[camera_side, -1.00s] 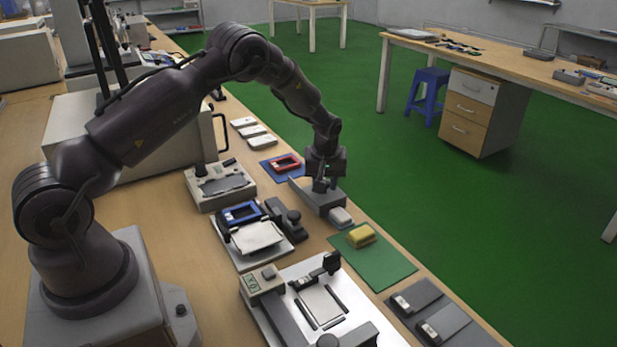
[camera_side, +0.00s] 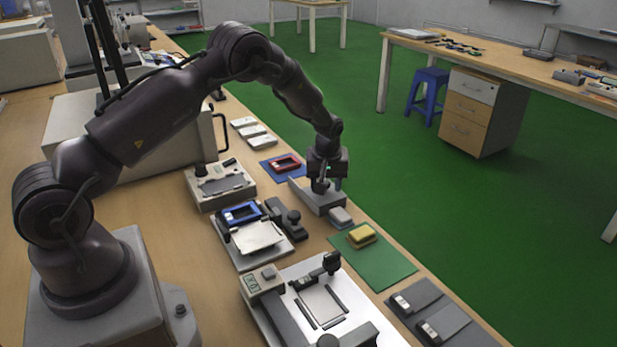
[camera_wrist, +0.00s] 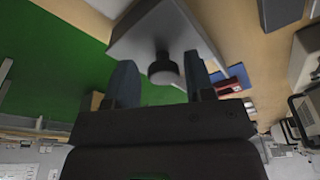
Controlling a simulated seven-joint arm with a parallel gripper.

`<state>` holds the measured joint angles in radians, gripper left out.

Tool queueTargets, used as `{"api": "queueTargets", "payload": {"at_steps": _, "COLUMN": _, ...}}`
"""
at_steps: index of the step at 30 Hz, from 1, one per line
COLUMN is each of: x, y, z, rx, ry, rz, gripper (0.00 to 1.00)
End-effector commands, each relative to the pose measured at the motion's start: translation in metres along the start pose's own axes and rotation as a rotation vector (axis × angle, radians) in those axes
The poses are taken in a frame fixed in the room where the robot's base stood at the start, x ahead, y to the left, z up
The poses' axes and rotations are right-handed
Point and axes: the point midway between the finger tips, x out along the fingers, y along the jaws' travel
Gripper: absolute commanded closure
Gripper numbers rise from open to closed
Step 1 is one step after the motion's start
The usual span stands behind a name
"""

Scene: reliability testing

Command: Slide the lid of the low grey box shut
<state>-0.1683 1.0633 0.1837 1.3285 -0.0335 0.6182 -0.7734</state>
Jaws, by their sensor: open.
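The low grey box (camera_side: 325,204) sits near the table's right edge in the side view, directly below my gripper (camera_side: 328,187). In the wrist view the grey box (camera_wrist: 150,35) fills the top middle. A dark round knob (camera_wrist: 163,70) stands out from it. My gripper (camera_wrist: 160,68) is open, with one finger on each side of the knob. I see gaps between the knob and both fingers. How far the lid is slid is hidden by my gripper in the side view and unclear in the wrist view.
A light grey block (camera_side: 340,217) lies close to the box's near end. A yellow block (camera_side: 361,236) sits on a green mat (camera_side: 385,265). A red-framed device (camera_side: 285,163) on a blue mat lies behind the box. A black device (camera_side: 286,219) stands left of it.

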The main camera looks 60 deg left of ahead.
Motion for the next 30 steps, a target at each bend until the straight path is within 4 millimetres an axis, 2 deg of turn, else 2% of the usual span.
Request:
{"api": "queueTargets", "payload": {"at_steps": 17, "x": -0.047, "y": 0.0, "z": -0.011, "rx": 0.0, "ry": 0.003, "rz": 0.001, "gripper": 0.51}}
{"api": "queueTargets", "payload": {"at_steps": 30, "x": -0.049, "y": -0.001, "z": -0.011, "rx": 0.029, "ry": 0.0, "rz": -0.003, "gripper": 0.51}}
